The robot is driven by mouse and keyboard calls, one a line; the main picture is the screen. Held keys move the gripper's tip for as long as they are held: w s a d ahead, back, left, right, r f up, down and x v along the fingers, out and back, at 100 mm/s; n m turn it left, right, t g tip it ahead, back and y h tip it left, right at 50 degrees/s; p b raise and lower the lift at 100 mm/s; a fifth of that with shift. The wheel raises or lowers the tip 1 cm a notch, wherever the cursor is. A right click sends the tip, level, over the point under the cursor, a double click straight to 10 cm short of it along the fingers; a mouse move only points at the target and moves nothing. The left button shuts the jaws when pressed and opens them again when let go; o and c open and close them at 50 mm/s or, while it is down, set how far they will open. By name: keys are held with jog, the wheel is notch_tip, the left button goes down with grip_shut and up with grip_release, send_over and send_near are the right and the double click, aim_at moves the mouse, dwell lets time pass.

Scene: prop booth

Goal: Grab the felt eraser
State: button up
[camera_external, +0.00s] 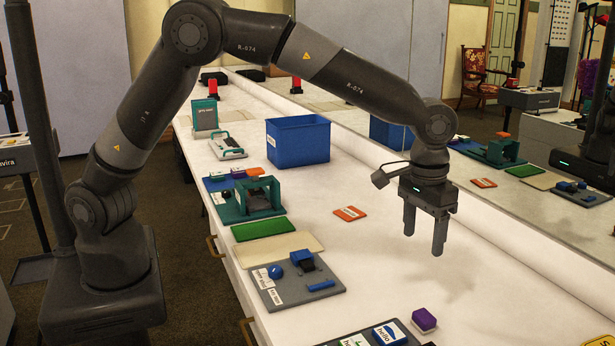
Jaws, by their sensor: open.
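A small purple block with a pale lower layer (424,319) lies on the white counter at the lower right; it looks like the felt eraser, though I cannot be sure. My gripper (423,240) hangs above the counter with its fingers pointing down, higher up in the picture than this block and apart from it. Its fingers are open, and nothing is between them.
A blue bin (298,141) stands at the back of the white counter (375,270). An orange labelled piece (349,213) lies left of my gripper. A grey board (295,285) with blue parts is at the front left. A blue "hello" block (390,333) is near the purple one. A mirror runs along the right.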

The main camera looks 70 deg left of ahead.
jog(key=d+f, duration=0.4)
send_over(425, 315)
jog(key=f, duration=0.5)
jog(key=shift+w+a, duration=0.1)
jog(key=shift+w, duration=0.15)
jog(key=shift+s+f, duration=0.15)
jog(key=shift+f, duration=1.4)
jog(key=shift+s+f, duration=0.1)
jog(key=shift+f, duration=1.4)
jog(key=c, duration=1)
jog(key=shift+c, duration=0.3)
jog(key=shift+r, duration=0.1)
